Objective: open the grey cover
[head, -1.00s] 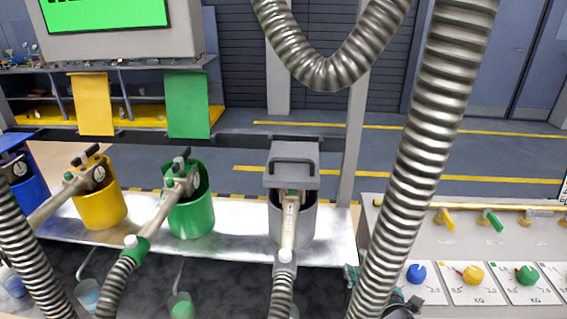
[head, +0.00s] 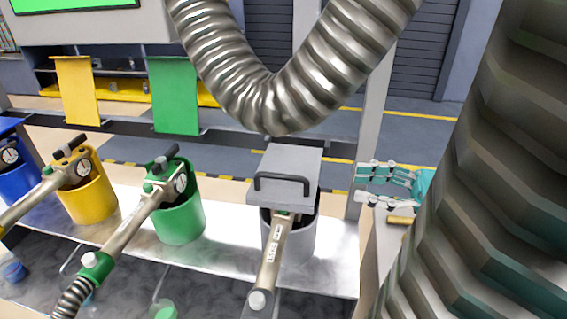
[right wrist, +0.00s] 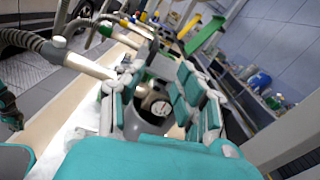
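The grey cover (head: 304,163), a box-like lid with a dark bar handle (head: 282,184), sits over the top of the grey container (head: 302,240). A metal nozzle (head: 271,262) comes out from under its front. My right gripper (head: 361,184), teal and white, is open and empty to the right of the cover, apart from it, with its fingers pointing left.
Green (head: 181,219), yellow (head: 92,203) and blue (head: 18,180) containers with nozzles stand left along the bench. A thick ribbed hose (head: 285,95) hangs above the cover. A grey post (head: 372,110) stands behind the gripper.

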